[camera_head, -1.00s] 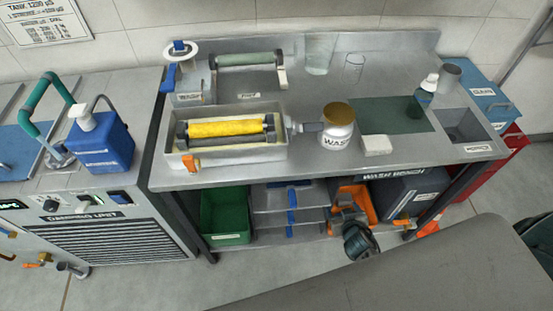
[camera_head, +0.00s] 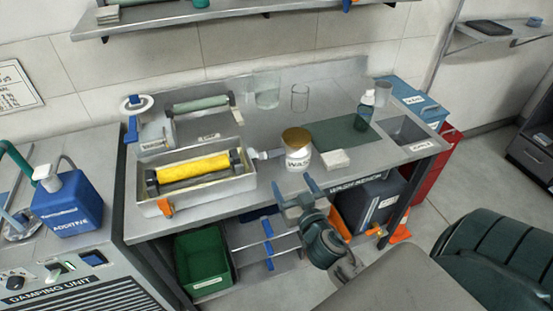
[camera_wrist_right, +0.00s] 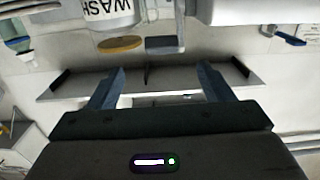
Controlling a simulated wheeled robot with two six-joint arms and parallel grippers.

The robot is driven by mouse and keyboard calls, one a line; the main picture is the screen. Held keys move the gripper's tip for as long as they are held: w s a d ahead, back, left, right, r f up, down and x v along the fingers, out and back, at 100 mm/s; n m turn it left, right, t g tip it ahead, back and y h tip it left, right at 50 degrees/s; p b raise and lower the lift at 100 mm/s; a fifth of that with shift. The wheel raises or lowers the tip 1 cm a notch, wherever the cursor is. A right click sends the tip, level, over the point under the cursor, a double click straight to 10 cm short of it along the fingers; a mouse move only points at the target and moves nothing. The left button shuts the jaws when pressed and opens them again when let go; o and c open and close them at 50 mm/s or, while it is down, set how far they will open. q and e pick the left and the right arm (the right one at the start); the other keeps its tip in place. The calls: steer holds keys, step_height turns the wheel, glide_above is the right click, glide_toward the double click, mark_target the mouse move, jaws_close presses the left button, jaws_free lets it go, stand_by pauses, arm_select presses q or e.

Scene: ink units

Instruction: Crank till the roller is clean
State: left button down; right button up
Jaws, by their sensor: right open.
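The yellow roller (camera_head: 194,168) lies in a pale, open-topped tray (camera_head: 208,196) on the metal bench. Its surface is yellow along the visible length. A short grey crank handle (camera_head: 266,154) sticks out from the tray's right end, beside the white WASH jar (camera_head: 298,158) with its brown lid. My right gripper (camera_head: 294,181) is open and empty in front of the bench edge, below the jar. In the right wrist view its fingers (camera_wrist_right: 161,72) stand apart with nothing between them; the jar (camera_wrist_right: 108,12) shows upside down there. My left gripper is out of view.
A white block (camera_head: 335,159), a green mat (camera_head: 347,134) and a spray bottle (camera_head: 366,105) stand right of the jar. A greenish roller (camera_head: 201,103) sits behind the tray. A green bin (camera_head: 202,262) and a shelf rack are under the bench.

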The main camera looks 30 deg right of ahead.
mark_target(277, 155)
steer(key=p+x, duration=0.1)
steer(key=x, duration=0.2)
steer(key=p+x, duration=0.2)
steer(key=x, duration=0.1)
steer(key=r+p+x, duration=0.1)
steer(key=x, duration=0.2)
steer(key=shift+w+r, duration=0.1)
steer(key=shift+w, duration=0.15)
steer(key=shift+w+d+p, duration=0.15)
steer(key=shift+w+p, duration=0.2)
steer(key=shift+w, duration=0.2)
